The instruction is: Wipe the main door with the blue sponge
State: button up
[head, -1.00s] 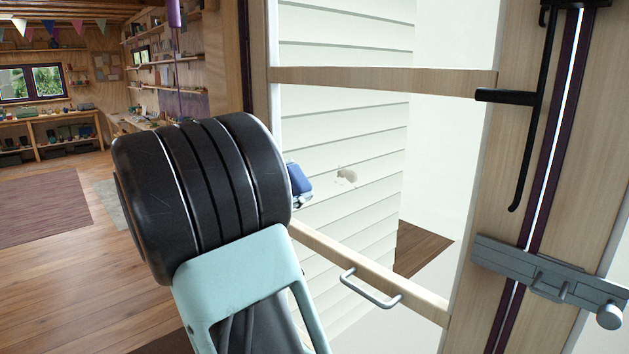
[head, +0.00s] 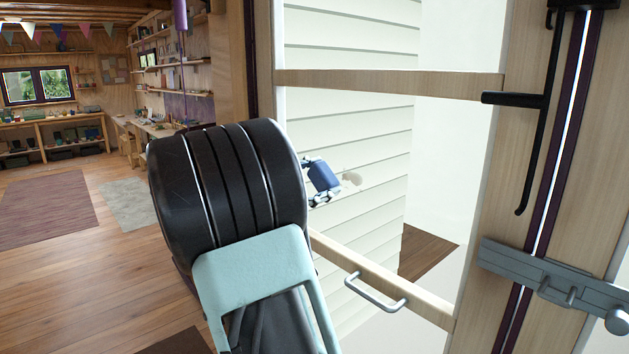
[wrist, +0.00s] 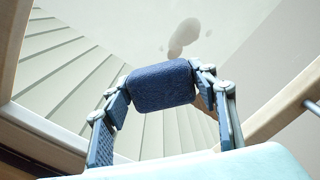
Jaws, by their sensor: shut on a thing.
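The blue sponge (wrist: 161,86) is held between the two fingers of my gripper (wrist: 163,92), which is shut on it. In the head view the blue sponge (head: 322,175) shows just right of my dark arm link, in front of the door's glass. The main door (head: 390,78) has a wooden frame with large glass panes. A pale beige smudge (head: 351,180) is on the glass, just right of the sponge; the smudge also shows above the sponge in the wrist view (wrist: 184,36). I cannot tell whether the sponge touches the glass. My arm hides part of the gripper in the head view.
A metal handle (head: 375,292) sticks out from the door's lower rail. A black lever handle (head: 513,99) and a grey latch (head: 545,285) are at the right. White siding shows through the glass. Open wooden floor with a rug (head: 45,208) lies to the left.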

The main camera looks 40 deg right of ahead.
aim_at(361, 180)
jog(key=shift+w+d, duration=0.1)
jog(key=shift+d, duration=0.95)
dwell(0.6)
jog(key=shift+s+b, duration=0.9)
jog(key=shift+s, duration=1.15)
jog(key=shift+s+d+b, duration=0.2)
jog(key=shift+s+b, duration=0.2)
jog(key=shift+s, duration=0.6)
jog(key=shift+s+d+b, duration=0.2)
jog(key=shift+s+b, duration=0.2)
jog(key=shift+s, duration=0.6)
jog(key=shift+w+r, duration=0.1)
jog(key=shift+w, duration=0.2)
jog(key=shift+w+a+p, duration=0.2)
jog(key=shift+w+p, duration=0.45)
jog(key=shift+w, duration=1.25)
jog(key=shift+w+a+p, duration=0.2)
jog(key=shift+w+p, duration=0.4)
jog(key=shift+w, duration=1.25)
jog(key=shift+s+a, duration=0.15)
jog(key=shift+a, duration=1.35)
jog(key=shift+s+a, duration=0.15)
jog(key=shift+a, duration=1.35)
